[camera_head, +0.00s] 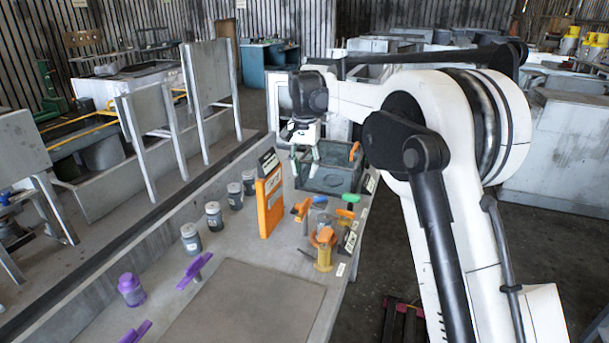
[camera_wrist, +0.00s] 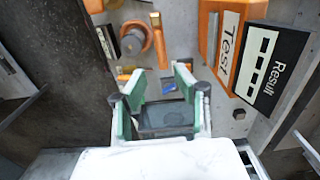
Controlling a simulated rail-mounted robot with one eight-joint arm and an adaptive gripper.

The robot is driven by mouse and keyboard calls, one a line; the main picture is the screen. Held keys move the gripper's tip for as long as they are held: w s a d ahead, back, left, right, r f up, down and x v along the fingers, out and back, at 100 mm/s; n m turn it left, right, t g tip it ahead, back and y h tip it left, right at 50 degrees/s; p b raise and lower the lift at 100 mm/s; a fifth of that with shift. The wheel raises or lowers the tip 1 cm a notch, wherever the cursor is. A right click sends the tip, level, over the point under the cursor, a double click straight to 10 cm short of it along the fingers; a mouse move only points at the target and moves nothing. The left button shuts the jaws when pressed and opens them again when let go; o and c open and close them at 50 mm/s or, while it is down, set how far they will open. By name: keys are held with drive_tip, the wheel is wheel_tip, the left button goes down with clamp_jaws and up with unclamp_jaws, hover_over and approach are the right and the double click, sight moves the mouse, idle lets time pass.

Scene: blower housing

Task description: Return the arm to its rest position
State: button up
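My gripper (camera_head: 305,165) hangs over the far end of the workbench, pointing down, at the near left side of a dark grey bin (camera_head: 330,179). In the wrist view my gripper (camera_wrist: 158,72) has its two green-padded fingers spread apart, with no object held between them. My white arm reaches in from the right side of the head view. The bench surface shows beyond the fingertips, with a small blue item (camera_wrist: 169,87) lying on it.
An orange test panel (camera_head: 270,204) stands near my gripper, with a Result board (camera_wrist: 273,68) beside it in the wrist view. Several dark jars (camera_head: 213,216), a purple jar (camera_head: 131,290) and an orange-yellow tool (camera_head: 324,252) stand on the bench. A flat mat (camera_head: 245,305) is clear.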

drive_tip(key=s+d+r+n+t, duration=0.1)
drive_tip(key=s+d+r, duration=0.2)
drive_tip(key=s+d, duration=0.3)
drive_tip(key=s+d+r+t, duration=0.1)
drive_tip(key=s+d+r, duration=0.3)
drive_tip(key=s, duration=0.4)
drive_tip(key=s+d+r+n+t, duration=0.1)
drive_tip(key=s+d+r+t, duration=0.15)
drive_tip(key=s+d, duration=0.35)
drive_tip(key=s+d+f+t, duration=0.1)
drive_tip(key=s+d+f, duration=0.1)
drive_tip(key=s, duration=0.5)
drive_tip(key=s+d+f+n, duration=0.1)
drive_tip(key=s+f, duration=0.3)
drive_tip(key=s, duration=0.4)
drive_tip(key=s+d+f+t, duration=0.1)
drive_tip(key=s+d+f, duration=0.2)
drive_tip(key=s, duration=0.5)
drive_tip(key=shift+s+d+n+t, duration=0.2)
drive_tip(key=shift+d+n+t, duration=0.15)
drive_tip(key=shift+d, duration=0.2)
